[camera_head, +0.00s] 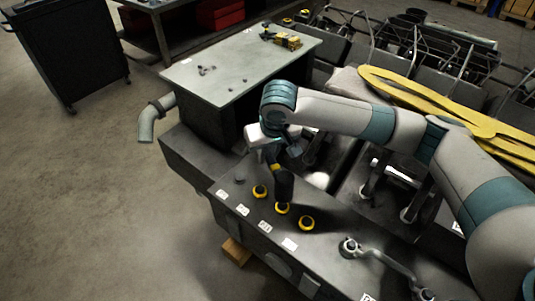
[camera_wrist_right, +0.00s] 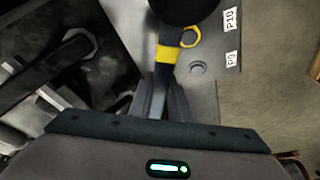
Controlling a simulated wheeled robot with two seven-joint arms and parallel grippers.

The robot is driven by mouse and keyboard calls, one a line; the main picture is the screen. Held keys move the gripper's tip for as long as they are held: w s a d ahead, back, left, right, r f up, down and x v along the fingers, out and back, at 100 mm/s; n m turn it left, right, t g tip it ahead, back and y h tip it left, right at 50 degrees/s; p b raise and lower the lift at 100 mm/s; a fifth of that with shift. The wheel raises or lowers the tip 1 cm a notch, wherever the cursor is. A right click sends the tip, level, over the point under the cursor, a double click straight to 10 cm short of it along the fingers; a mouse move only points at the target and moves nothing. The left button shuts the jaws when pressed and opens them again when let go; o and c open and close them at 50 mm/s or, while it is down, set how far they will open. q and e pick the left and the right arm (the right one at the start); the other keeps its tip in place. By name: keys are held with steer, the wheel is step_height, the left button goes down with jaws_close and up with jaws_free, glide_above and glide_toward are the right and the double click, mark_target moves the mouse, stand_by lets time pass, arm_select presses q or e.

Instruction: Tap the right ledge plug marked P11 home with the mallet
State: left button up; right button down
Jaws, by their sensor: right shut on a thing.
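My right gripper (camera_head: 272,142) is shut on the mallet, whose yellow band and black head (camera_head: 284,184) show below it. In the wrist view the mallet's handle runs up from the jaws past its yellow band (camera_wrist_right: 168,54) to the black head (camera_wrist_right: 185,9). The head is over or against the middle yellow-ringed plug (camera_head: 282,208) on the ledge; I cannot tell if they touch. By label order this plug appears to be P11; its label (camera_head: 265,226) is too small to read surely. My left gripper is not in view.
Two other yellow-ringed plugs (camera_head: 260,191) (camera_head: 307,223) flank it. The wrist view shows the P10 label (camera_wrist_right: 231,19), the P9 label (camera_wrist_right: 232,58) and a plain round spot (camera_wrist_right: 197,68). A grey-topped table (camera_head: 240,70) stands behind.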

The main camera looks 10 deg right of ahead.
mark_target(266, 174)
steer(key=shift+a+r+p, duration=0.1)
steer(key=shift+p, duration=0.5)
steer(key=shift+w, duration=0.1)
step_height(266, 174, down, 7)
steer(key=shift+r+b, duration=0.2)
steer(key=shift+b, duration=0.45)
steer(key=shift+r, duration=0.25)
steer(key=shift+r+p, duration=1.25)
steer(key=shift+p, duration=0.3)
steer(key=shift+r+p, duration=0.85)
steer(key=shift+r, duration=0.2)
